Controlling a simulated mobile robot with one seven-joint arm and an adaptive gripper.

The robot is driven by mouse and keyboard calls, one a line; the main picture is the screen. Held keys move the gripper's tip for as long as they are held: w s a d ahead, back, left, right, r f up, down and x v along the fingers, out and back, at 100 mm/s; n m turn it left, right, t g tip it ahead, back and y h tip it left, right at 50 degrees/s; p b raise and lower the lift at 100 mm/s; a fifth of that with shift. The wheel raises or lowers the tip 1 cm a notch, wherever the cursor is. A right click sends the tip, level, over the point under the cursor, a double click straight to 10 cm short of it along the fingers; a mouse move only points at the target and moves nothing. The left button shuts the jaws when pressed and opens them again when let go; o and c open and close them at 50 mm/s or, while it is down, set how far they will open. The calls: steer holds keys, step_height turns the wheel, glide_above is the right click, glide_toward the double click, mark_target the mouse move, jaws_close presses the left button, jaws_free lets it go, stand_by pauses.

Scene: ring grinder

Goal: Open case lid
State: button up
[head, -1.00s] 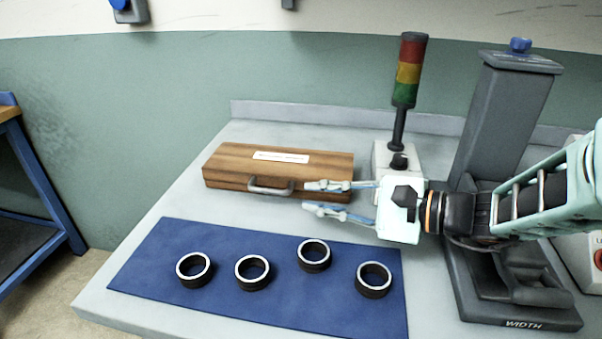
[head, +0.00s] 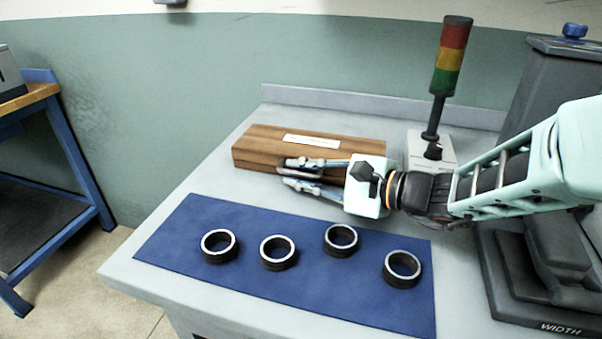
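The wooden case (head: 262,145) lies shut on the grey workbench near the back wall, with a white label (head: 311,141) on its lid. My gripper (head: 283,173) reaches in from the right, in front of the case's front face. Its two fingers point left and stand apart with a gap between them. The case's handle is hidden behind the fingers. Whether a finger touches the case or handle cannot be told.
Several dark rings with bright rims, one of them at the left (head: 219,246), stand on a blue mat (head: 185,235) in front of the case. A signal light tower (head: 450,60) stands behind my arm. A grey machine (head: 530,120) is at the right.

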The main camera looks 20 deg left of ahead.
steer(key=shift+c, duration=0.5)
jaws_close()
